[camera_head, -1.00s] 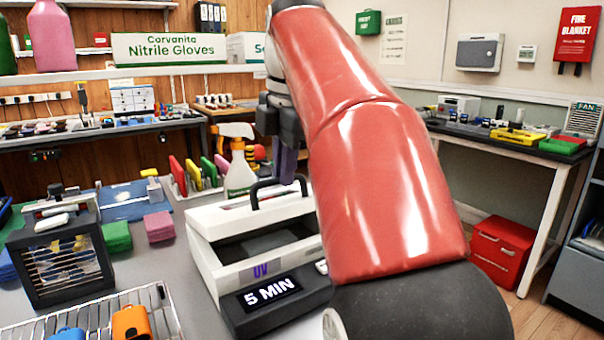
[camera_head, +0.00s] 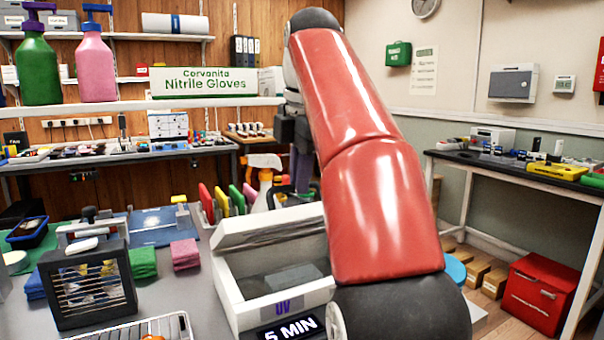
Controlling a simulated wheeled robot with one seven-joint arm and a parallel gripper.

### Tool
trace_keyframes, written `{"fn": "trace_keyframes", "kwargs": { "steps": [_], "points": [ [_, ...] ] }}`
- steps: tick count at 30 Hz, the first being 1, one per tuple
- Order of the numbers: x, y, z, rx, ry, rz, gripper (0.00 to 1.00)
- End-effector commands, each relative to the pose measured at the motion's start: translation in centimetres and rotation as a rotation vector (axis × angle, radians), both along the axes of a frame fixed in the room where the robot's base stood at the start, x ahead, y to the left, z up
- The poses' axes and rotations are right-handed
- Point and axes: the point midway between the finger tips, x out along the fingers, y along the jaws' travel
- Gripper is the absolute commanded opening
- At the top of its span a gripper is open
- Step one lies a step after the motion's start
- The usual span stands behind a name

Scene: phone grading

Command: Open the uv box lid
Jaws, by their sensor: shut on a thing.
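The UV box (camera_head: 232,295) is white, marked "UV", and stands on the grey table with a dark "5 MIN" display (camera_head: 290,329) at its front. Its lid (camera_head: 268,226) is raised and tilted back, so the front opening shows part of the inside. A flat grey thing (camera_head: 295,277) lies in there. My gripper (camera_head: 303,172) is behind the raised lid, shut on the lid's dark handle (camera_head: 283,193). The fingertips are small in view, and my red arm hides the box's right side.
Colored upright panels (camera_head: 222,202) and a spray bottle (camera_head: 262,188) stand close behind the box. A wire basket (camera_head: 150,328) is in front.

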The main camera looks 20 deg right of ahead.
Motion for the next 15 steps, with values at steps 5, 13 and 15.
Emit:
{"fn": "trace_keyframes", "kwargs": {
  "steps": [5,13,15],
  "points": [
    [0.48,0.03,-0.63,0.004,0.009,0.005,0.29],
    [0.3,0.0,-0.35,0.003,0.005,0.002,0.33],
    [0.27,0.0,-0.31,0.002,0.005,0.001,0.33]
  ]
}}
